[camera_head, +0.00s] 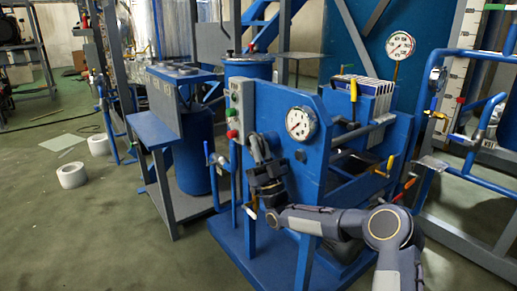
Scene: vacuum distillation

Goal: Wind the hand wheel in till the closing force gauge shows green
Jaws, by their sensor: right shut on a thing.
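A blue frame machine (318,168) stands in the middle. A round white dial gauge (300,122) with a dark rim sits on its front plate; its needle and any green zone are too small to read. My right gripper (259,158) reaches in from the lower right and is at the front plate, left of and below the gauge. It is shut on a dark grey curved part (257,143), which seems to be the hand wheel. Most of that wheel is hidden by the gripper and wrist. My left gripper is not in view.
A grey control box (242,104) with red and green buttons is left of the gauge. White plates (362,96) stand in the frame behind. A second gauge (400,45) is higher right. Blue pipes (470,135) stand right. White rolls (72,175) lie on the left floor.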

